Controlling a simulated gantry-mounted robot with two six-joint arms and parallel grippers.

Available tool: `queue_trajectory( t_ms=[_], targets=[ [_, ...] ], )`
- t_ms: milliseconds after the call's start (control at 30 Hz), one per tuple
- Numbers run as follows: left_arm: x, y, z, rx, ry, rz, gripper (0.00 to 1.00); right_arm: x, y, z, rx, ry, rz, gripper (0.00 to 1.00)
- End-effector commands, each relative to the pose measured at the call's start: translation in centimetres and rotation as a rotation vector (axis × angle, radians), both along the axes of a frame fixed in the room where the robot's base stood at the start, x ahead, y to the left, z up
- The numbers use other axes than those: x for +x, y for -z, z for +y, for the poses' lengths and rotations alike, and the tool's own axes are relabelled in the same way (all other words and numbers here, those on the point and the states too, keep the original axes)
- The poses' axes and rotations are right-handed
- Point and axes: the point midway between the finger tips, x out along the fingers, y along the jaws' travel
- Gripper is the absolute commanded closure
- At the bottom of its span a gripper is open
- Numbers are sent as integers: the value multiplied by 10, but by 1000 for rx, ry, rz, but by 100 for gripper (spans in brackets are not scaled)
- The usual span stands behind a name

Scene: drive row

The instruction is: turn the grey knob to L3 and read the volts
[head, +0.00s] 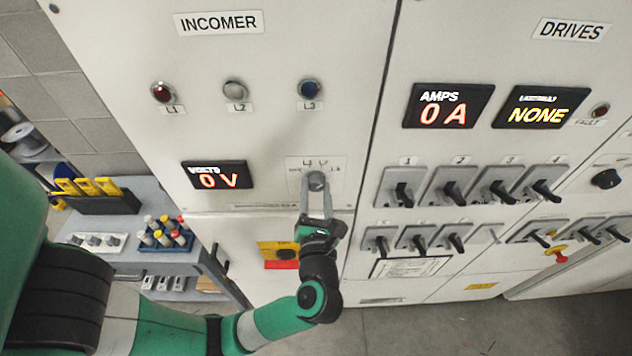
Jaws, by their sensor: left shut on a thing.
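The grey knob (317,181) sits on the INCOMER panel, on a plate (300,164) with small markings. My left gripper (317,190) comes up from below and is shut on the knob. The fingers cover part of the knob and plate, and I cannot tell which mark the knob points to. The VOLTS display (218,176) to the left of the knob reads 0 V. Above are three lamps: a red L1 lamp (163,92), a pale L2 lamp (235,89) and a blue L3 lamp (309,89). My right gripper is not in view.
The DRIVES panel to the right holds several black-handled switches (403,188), an AMPS display (448,106) reading 0 A and another display (541,107) reading NONE. A yellow and red switch (281,251) is below the knob. A bench (150,195) with tools stands at the left.

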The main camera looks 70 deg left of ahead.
Motion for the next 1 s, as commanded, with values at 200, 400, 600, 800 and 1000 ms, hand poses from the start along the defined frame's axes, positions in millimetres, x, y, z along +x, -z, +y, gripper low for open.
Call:
queue_trajectory(
  t_ms=[200, 400, 600, 800, 1000],
  targets=[
    [0, -4, 0, 41, 1, 118, 100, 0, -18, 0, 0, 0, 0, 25],
    [0, -2, 0, 61, 0, 177, 100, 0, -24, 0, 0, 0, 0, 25],
    [0, -1, 0, 68, 0, 195, 100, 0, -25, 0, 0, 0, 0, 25],
    [0, -1, 0, 68, 0, 195, 100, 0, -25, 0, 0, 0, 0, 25],
    [0, -1, 0, 67, 0, 195, 35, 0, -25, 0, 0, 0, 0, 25]
  ],
)
